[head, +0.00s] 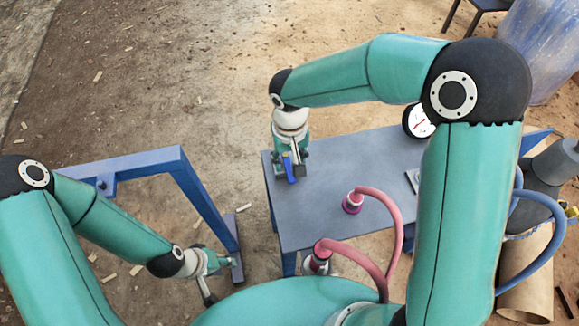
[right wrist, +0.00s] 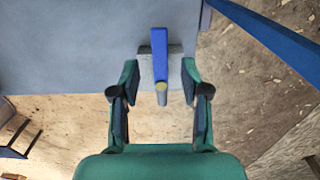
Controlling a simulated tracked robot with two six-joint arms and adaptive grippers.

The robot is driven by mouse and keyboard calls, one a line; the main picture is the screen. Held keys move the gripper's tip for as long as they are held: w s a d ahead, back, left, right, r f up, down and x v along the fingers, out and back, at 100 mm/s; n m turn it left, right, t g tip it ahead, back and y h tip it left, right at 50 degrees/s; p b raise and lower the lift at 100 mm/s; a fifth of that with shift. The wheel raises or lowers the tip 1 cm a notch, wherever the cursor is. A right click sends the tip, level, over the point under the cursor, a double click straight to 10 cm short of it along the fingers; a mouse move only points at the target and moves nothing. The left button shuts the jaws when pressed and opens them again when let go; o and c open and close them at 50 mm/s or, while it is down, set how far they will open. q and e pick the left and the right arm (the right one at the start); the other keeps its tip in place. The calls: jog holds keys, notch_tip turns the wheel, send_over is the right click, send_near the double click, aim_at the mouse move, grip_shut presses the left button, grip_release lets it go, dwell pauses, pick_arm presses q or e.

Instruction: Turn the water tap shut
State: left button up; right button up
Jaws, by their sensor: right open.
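The tap has a blue lever handle (head: 290,170) and stands at the left end of the grey table. In the right wrist view the blue lever (right wrist: 159,52) lies over a grey block (right wrist: 175,62), with a small brass-coloured round end (right wrist: 161,98) nearest me. My right gripper (right wrist: 160,78) is open, with one finger on each side of the lever and visible gaps on both sides. In the head view my right gripper (head: 290,160) is over the tap and partly hides it. My left gripper (head: 212,278) hangs low at the left, away from the tap; its jaws are unclear.
A blue frame (head: 135,166) stands left, close to my left arm. The table top between tap and hose is clear.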

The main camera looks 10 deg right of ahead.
aim_at(290, 171)
jog(key=shift+f, duration=1.8)
grip_shut()
